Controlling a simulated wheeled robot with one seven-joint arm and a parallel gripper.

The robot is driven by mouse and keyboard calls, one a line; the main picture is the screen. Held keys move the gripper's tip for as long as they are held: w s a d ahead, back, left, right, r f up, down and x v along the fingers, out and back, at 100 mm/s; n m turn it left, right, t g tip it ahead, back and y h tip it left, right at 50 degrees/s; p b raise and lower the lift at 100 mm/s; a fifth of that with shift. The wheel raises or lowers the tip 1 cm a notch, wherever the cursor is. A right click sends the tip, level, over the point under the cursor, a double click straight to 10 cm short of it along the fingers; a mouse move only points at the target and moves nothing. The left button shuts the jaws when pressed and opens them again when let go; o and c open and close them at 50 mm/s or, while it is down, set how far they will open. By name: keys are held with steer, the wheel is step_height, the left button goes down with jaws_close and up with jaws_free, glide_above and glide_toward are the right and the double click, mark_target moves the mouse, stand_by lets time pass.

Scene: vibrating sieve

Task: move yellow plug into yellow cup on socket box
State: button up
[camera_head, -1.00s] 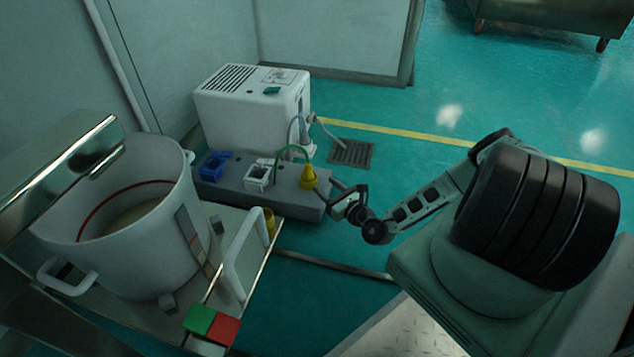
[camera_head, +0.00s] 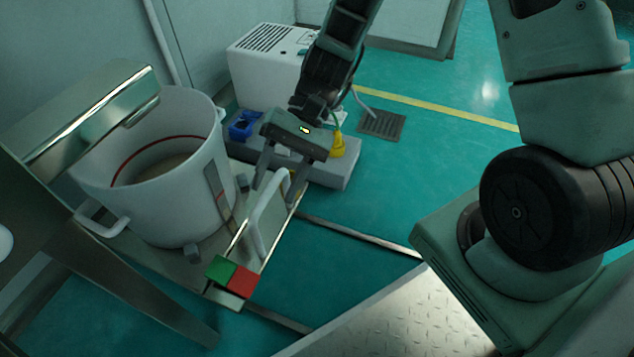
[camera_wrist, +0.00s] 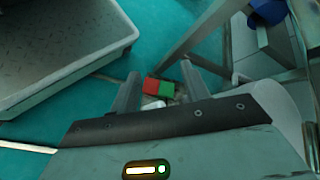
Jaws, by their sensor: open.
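A yellow cone-shaped piece (camera_head: 337,146) with a green cord stands at the right of the grey socket box (camera_head: 335,172) in the head view. I cannot tell whether it is the plug, the cup or both together. A sliver of a second yellow piece (camera_head: 292,173) shows by the sieve stand's white handle, mostly hidden by my gripper. My gripper (camera_head: 277,190) is open and empty, fingers pointing down over the stand's edge, left of and nearer than the cone. In the wrist view my gripper (camera_wrist: 160,88) has nothing between its fingers; no yellow piece shows there.
The white sieve pot (camera_head: 160,205) stands on a metal stand at left, with a white handle (camera_head: 262,220) close below my gripper. A green and red block (camera_head: 233,275) is at the stand's front corner. A blue socket (camera_head: 242,125) and white machine (camera_head: 265,65) stand behind.

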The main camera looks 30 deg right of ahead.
steer(key=s+d+r+n+t+h, duration=0.1)
steer(key=s+r+n+t+h, duration=0.5)
steer(key=s+r+n+h, duration=0.2)
steer(key=s+r+n, duration=0.1)
steer(key=s+n, duration=0.1)
steer(key=n, duration=0.1)
steer(key=shift+s+h, duration=0.4)
steer(key=shift+d+r, duration=0.1)
steer(key=shift+r, duration=0.05)
